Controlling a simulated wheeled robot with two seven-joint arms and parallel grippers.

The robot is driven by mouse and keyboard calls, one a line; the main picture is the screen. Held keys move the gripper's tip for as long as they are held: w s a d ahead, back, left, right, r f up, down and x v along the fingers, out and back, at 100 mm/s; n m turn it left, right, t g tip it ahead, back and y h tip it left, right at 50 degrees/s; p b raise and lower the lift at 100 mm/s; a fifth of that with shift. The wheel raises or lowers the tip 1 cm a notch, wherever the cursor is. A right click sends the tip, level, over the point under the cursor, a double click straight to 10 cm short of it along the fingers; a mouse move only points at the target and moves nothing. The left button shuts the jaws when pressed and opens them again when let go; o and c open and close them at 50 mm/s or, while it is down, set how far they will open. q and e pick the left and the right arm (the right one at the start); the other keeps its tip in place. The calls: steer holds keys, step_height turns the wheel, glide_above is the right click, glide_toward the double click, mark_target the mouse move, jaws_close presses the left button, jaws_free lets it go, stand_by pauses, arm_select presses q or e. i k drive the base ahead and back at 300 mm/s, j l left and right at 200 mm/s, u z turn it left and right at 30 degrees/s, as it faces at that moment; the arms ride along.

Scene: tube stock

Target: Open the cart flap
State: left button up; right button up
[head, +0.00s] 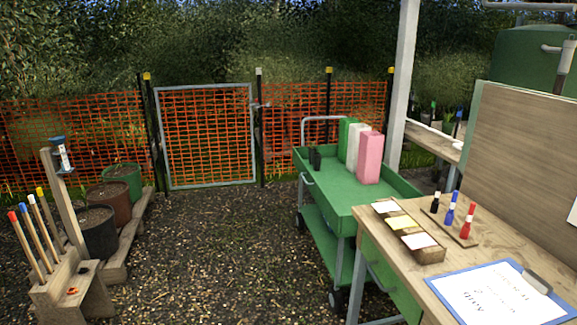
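The green cart (365,197) stands right of the middle on dark wheels, with an upper tray and a lower shelf (322,240). A grey bar, perhaps a handle, shows at the left side of the upper tray. I cannot tell for certain which panel is the flap, and no panel clearly hangs open. A green box (347,134), a white box (356,148) and a pink box (369,158) stand upright in the tray, with small dark pots (315,158) at its left. Neither of my grippers is in view.
A wooden table (465,262) with a clipboard (497,292), a card box (424,256) and markers hides part of the cart's near right side. Planters (122,182) and a wooden tool stand (72,297) are at left. Gravel between is clear, up to a closed mesh gate (205,135).

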mark_target(330, 210)
steer(key=i+l+z, duration=0.1)
steer(key=i, duration=0.7)
steer(key=i+l, duration=0.1)
steer(key=i, duration=0.7)
steer(key=l+z, duration=0.05)
